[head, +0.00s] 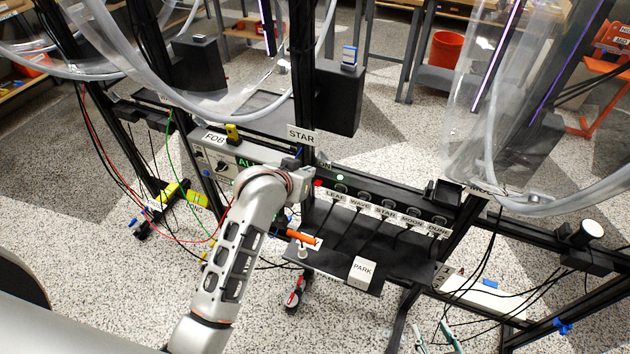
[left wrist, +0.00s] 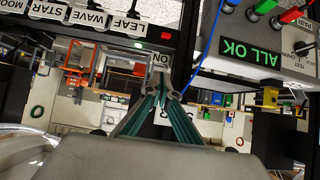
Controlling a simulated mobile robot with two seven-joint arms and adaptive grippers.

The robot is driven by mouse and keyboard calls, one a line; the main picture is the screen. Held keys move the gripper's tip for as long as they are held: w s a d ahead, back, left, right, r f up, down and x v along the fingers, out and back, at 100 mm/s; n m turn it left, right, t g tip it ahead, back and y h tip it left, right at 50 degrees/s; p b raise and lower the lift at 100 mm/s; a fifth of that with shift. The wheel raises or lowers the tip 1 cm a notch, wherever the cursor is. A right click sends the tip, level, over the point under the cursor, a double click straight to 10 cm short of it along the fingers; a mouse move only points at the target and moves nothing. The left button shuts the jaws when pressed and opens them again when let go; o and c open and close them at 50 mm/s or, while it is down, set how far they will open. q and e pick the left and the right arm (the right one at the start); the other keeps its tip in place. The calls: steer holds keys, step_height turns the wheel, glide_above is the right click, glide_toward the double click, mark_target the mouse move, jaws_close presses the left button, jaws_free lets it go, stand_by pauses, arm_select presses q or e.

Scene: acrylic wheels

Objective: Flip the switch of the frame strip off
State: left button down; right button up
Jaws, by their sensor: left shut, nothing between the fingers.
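The frame strip (head: 385,195) is a dark bar on the black frame, with a row of round sockets above labels LEAF, WAVE, STAR, MOON and DUNE. Its red switch (head: 319,183) is at the left end, beside a lit green lamp (head: 340,178). The left wrist view shows the red switch (left wrist: 166,35), green lamp (left wrist: 138,45) and an ON label (left wrist: 160,59) upside down. My left gripper (head: 306,180) is shut and empty, its tips just left of the switch in the head view. Whether they touch it cannot be told.
A grey box with an ALL OK display (left wrist: 257,52) and coloured plugs stands close to the gripper. A black shelf (head: 345,255) with cables, an orange-handled tool (head: 301,238) and a PARK block (head: 362,271) lies below the strip. Clear acrylic wheels hang around.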

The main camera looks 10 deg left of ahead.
arm_select(q)
glide_above(318, 183)
steer(key=s, duration=0.1)
step_height(318, 183, down, 4)
steer(key=shift+a+f, duration=0.15)
steer(key=f, duration=0.1)
steer(key=s+f, duration=0.1)
steer(key=f, duration=0.1)
steer(key=shift+a+f, duration=0.1)
steer(key=shift+f, duration=0.45)
